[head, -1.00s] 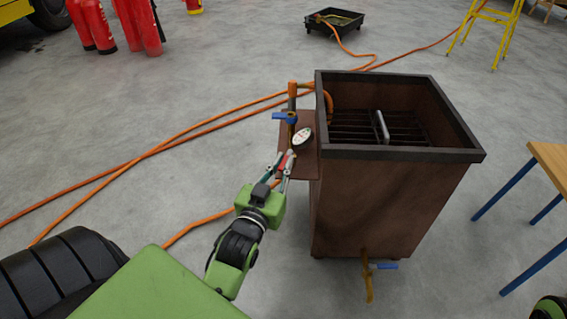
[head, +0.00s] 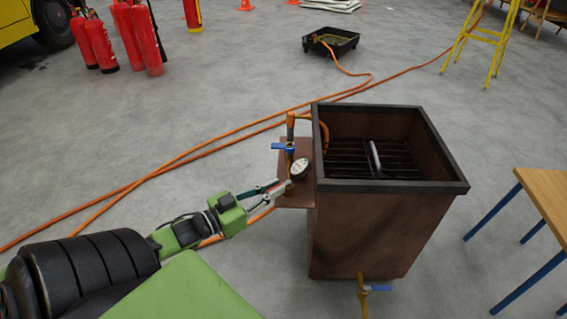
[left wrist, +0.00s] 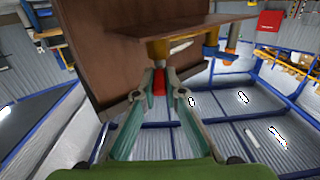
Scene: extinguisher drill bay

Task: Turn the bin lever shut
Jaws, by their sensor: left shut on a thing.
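The bin (head: 360,225) is a brown, open-topped metal box with a dark rim and a grille inside. A side plate (head: 287,160) on its left carries a pipe, a round white gauge (head: 300,168) and a blue lever (head: 283,148). My left gripper (head: 284,187) reaches in from the left below the gauge. In the left wrist view, it is shut on a small red lever (left wrist: 159,82) by a brass fitting (left wrist: 158,50) under the plate. The gripper mostly hides this lever in the head view. My right gripper is out of view.
Another blue lever (head: 378,288) sits on a pipe at the bin's front foot. A wooden table (head: 545,195) with blue legs stands at right. Orange hoses (head: 180,150) cross the floor. Red extinguishers (head: 140,40) and a black tray (head: 331,42) stand further back.

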